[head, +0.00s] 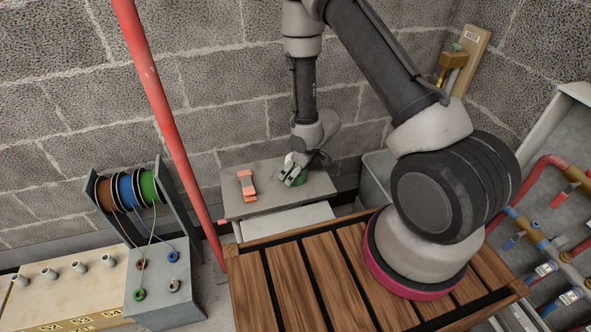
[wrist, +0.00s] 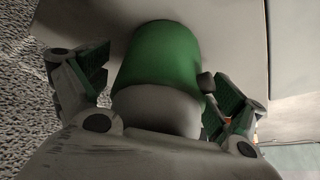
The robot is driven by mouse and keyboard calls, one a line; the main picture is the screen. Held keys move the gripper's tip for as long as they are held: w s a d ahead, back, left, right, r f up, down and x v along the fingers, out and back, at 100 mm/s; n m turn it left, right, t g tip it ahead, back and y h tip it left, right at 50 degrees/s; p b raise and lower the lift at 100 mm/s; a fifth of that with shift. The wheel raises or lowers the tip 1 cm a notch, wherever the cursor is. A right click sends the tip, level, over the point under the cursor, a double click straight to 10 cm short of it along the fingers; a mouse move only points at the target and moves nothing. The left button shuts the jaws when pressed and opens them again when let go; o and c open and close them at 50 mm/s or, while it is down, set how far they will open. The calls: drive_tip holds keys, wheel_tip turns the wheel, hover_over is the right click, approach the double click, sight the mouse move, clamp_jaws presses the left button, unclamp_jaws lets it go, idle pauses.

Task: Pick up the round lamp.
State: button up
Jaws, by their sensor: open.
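A green rounded body with a pale grey lower part, which looks like the round lamp (wrist: 160,58), fills the middle of the wrist view. A small dark knob sticks out at its right side. My gripper (wrist: 163,70) is open, with one green-padded finger on each side of the lamp. A gap shows at the left finger; I cannot tell whether the right finger touches the knob. In the head view the lamp (head: 299,180) is a green patch on the grey bench, mostly hidden by my gripper (head: 293,172).
An orange and grey tool (head: 246,185) lies on the grey bench (head: 275,202) left of the lamp. A red pole (head: 170,120) slants up at the left, beside a reel stand (head: 190,215). A block wall stands close behind the bench. A grey bin (head: 378,175) stands right of the bench.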

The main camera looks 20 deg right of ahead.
drive_tip(key=c, duration=1.3)
